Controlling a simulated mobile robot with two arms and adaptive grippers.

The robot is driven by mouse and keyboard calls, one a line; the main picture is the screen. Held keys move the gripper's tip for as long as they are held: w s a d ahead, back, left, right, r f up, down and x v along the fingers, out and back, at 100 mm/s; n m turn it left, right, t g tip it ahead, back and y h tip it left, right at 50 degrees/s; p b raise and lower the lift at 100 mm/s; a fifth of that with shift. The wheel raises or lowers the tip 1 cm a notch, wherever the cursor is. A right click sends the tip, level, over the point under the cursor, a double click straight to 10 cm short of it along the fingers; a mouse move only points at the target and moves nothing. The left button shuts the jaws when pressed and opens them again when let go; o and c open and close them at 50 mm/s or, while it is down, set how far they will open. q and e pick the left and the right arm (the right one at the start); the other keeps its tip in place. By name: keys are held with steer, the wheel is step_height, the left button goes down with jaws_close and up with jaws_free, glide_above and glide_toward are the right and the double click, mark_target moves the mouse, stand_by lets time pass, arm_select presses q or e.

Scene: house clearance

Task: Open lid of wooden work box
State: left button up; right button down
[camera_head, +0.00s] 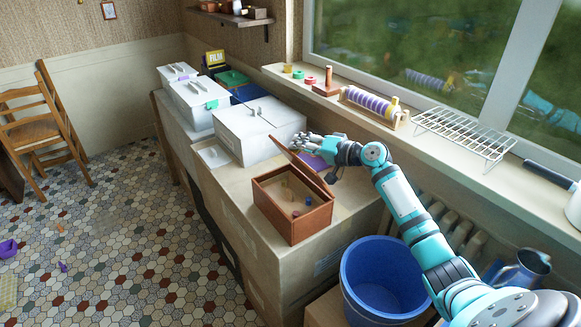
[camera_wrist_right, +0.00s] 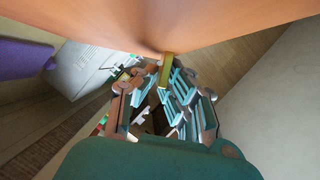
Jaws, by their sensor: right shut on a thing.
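The wooden work box (camera_head: 292,228) is reddish brown and stands on the cardboard-coloured surface below the window sill. Its lid (camera_head: 302,172) is raised and tilted up along the far side, so the inside shows, with a small blue piece (camera_head: 308,200) and other small bits in it. My right gripper (camera_head: 312,146) is behind the raised lid. In the right wrist view the fingers (camera_wrist_right: 166,85) close on a small yellowish tab (camera_wrist_right: 165,70) at the lid's brown surface (camera_wrist_right: 170,22). My left gripper is not in view.
White boxes (camera_head: 258,128) stand left of the work box. A purple item (camera_head: 312,160) lies behind the lid. A blue bucket (camera_head: 385,280) stands in front on the right. The sill holds a striped roller (camera_head: 368,101) and a wire rack (camera_head: 465,132).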

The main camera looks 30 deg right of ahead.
steer(key=d+m+t+y+b, duration=0.1)
steer(key=d+m+t+b, duration=0.1)
steer(key=d+m+b, duration=0.3)
steer(key=shift+w+d+m+y+b, duration=0.35)
steer(key=shift+d+b, duration=0.7)
steer(key=shift+d, duration=0.5)
steer(key=shift+s+f, duration=0.1)
steer(key=shift+f, duration=0.1)
steer(key=shift+f, duration=0.3)
stand_by(1.0)
steer(key=c, duration=1.6)
jaws_free()
steer(key=shift+o, duration=0.8)
steer(key=shift+d+r, duration=0.1)
steer(key=shift+d, duration=0.05)
steer(key=shift+r, duration=0.15)
